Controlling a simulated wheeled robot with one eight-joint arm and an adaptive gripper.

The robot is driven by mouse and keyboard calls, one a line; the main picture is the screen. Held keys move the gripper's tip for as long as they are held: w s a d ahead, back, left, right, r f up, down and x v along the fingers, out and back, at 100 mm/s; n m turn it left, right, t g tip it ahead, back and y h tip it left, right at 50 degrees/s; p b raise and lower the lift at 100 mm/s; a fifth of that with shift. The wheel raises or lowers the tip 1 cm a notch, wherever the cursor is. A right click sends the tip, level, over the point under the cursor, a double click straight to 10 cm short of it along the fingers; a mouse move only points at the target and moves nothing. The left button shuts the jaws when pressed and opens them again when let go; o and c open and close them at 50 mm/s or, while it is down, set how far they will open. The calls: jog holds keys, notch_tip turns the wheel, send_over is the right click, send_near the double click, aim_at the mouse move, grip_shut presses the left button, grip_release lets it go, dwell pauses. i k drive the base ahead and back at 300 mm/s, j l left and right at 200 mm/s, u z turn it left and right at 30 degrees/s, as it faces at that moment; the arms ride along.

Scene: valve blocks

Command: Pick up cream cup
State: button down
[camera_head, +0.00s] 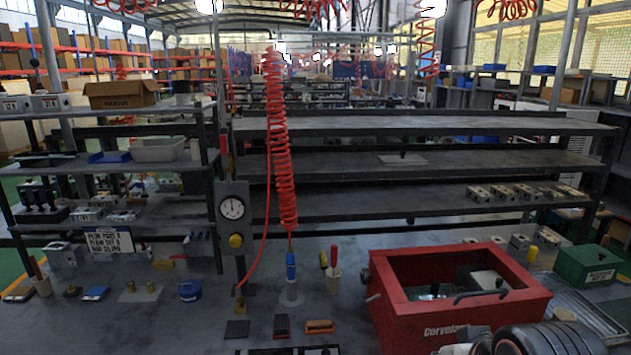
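A small cream cup (333,281) stands upright on the workbench, a little right of the hanging red coil. A red-handled tool and another handle stick up out of it. A second pale cup (42,286) with tools in it stands at the far left of the bench. Dark rounded parts at the bottom right edge look like my arm. My gripper's fingers cannot be made out, and nothing of mine touches either cup.
A red open-topped box (455,305) stands right of the cream cup. A blue-tipped air tool (290,266) hangs on the red coil just left of it. Brushes and dark blocks (281,325) lie in front. A gauge post (233,212) rises further left.

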aim_at(559, 314)
jog(key=z, duration=1.25)
jog(key=j+z, duration=0.4)
jog(key=j, duration=0.45)
